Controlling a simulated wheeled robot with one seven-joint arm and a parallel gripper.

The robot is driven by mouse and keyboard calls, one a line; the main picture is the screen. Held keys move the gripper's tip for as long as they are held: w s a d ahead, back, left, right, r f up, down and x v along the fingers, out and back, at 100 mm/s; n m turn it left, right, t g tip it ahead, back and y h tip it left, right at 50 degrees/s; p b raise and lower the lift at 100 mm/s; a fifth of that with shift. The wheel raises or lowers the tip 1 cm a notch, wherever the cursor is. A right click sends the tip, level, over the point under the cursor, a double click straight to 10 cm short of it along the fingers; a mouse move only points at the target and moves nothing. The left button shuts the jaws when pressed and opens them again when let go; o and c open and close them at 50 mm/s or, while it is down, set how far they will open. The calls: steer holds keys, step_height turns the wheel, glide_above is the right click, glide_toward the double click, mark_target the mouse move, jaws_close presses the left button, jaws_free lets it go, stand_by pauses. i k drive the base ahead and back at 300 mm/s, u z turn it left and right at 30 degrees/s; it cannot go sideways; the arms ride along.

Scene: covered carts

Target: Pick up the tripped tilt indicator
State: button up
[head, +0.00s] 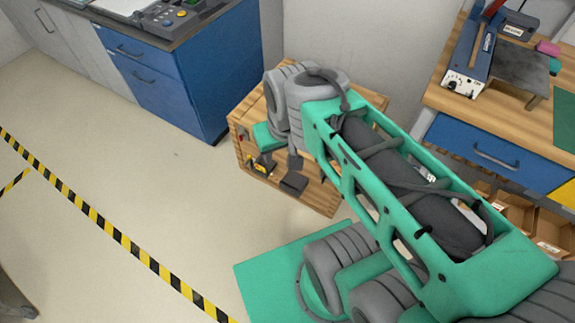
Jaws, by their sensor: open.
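A wooden crate (325,206) stands on the floor between the blue cabinet and the workbench. My arm reaches over it and hides much of it. My gripper (279,174) is open at the crate's near side, its dark jaws pointing down. A small yellow and black item (258,166) shows beside the left jaw; I cannot tell whether it touches the jaw. A small red and dark item (241,136) shows at the crate's left end. Both are too small to tell which, if either, is the tilt indicator.
A blue cabinet (178,75) with a control panel (170,18) stands behind on the left. A wooden workbench (447,104) with a blue drawer (490,150) and cardboard bins (512,213) is at the right. Clear floor lies left, crossed by striped tape (118,235).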

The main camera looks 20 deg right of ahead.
mark_target(258, 167)
steer(key=z, duration=0.1)
steer(key=k, duration=0.5)
steer(key=u, duration=0.7)
steer(key=i, duration=1.3)
steer(key=z, duration=0.05)
